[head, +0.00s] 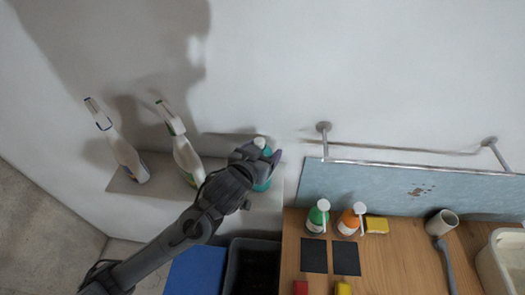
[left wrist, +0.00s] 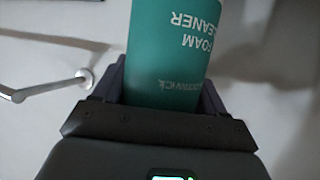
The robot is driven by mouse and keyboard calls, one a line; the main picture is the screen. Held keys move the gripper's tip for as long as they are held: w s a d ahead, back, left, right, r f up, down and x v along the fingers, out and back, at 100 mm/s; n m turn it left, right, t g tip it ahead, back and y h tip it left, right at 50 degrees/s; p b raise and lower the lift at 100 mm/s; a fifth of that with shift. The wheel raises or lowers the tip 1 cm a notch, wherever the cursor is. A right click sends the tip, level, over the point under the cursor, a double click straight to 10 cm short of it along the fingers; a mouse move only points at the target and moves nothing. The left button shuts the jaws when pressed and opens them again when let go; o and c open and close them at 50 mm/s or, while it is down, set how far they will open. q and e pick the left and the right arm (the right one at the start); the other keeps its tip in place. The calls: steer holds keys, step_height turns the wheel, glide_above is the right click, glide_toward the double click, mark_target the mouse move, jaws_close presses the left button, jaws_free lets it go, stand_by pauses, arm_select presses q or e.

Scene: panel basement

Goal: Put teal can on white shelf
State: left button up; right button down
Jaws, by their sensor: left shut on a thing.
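The teal can (head: 263,182) is at the right part of the white shelf (head: 265,207) on the wall. My left gripper (head: 267,158) is shut around it from the near side and hides part of it. In the left wrist view the teal can (left wrist: 168,50) with "FOAM CLEANER" lettering fills the space between the fingers (left wrist: 162,95). I cannot tell whether its base touches the shelf. My right gripper does not show.
Two white spray bottles (head: 125,155) (head: 185,155) stand on the shelf at left. A green bottle (head: 317,217), an orange bottle (head: 350,221), a yellow sponge (head: 376,224) and a mug (head: 441,222) are on the wooden counter (head: 400,262). A wall rail (head: 400,149) is at right.

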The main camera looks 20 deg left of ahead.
arm_select(q)
steer(key=shift+f, duration=0.1)
steer(key=o, duration=1.4)
